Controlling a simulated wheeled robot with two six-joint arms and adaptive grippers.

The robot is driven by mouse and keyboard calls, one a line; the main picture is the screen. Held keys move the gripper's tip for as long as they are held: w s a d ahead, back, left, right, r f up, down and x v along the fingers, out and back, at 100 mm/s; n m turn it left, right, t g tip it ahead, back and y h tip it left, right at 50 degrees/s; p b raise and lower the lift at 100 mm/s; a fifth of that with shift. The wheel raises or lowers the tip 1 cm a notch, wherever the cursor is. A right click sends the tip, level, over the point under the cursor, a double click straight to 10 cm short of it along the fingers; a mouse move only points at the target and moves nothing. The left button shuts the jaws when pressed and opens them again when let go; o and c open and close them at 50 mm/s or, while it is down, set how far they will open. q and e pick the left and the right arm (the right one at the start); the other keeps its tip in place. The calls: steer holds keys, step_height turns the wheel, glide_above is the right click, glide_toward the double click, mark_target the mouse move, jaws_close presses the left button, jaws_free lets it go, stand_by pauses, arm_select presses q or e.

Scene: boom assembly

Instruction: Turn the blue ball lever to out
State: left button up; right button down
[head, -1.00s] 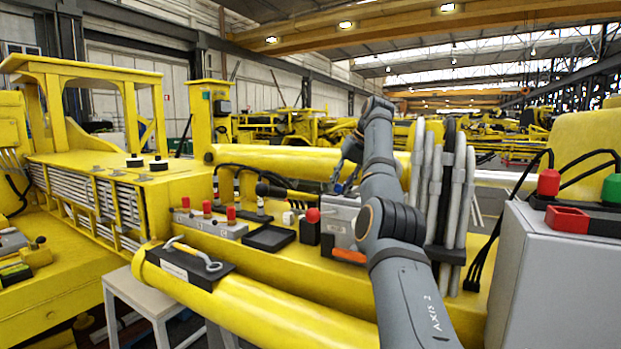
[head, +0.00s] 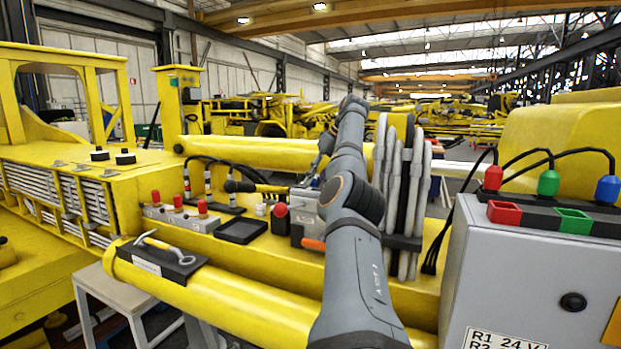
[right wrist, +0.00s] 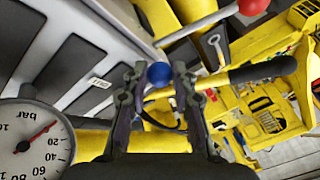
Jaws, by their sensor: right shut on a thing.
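The blue ball (right wrist: 159,73) of the lever sits between the fingertips of my right gripper (right wrist: 157,78) in the right wrist view. The gripper is shut on it, one finger at each side. In the head view my right gripper (head: 318,168) reaches down behind my forearm, above the grey valve block (head: 306,199) on the yellow beam. The ball and its lever are largely hidden there, and I cannot make out the lever's position or marking. My left gripper is not in view.
A red ball (right wrist: 253,5) and a black-handled lever (right wrist: 262,70) are near the right gripper. A pressure gauge (right wrist: 30,140) is close at left in the wrist view. Grey hoses (head: 400,190) stand beside my arm. A grey cabinet (head: 500,270) with coloured plugs is at right.

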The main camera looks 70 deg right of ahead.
steer(key=shift+w+r, duration=0.2)
steer(key=shift+r, duration=0.2)
steer(key=c, duration=1.2)
jaws_free()
steer(key=shift+o, duration=0.7)
steer(key=shift+f, duration=0.2)
steer(key=shift+f, duration=0.1)
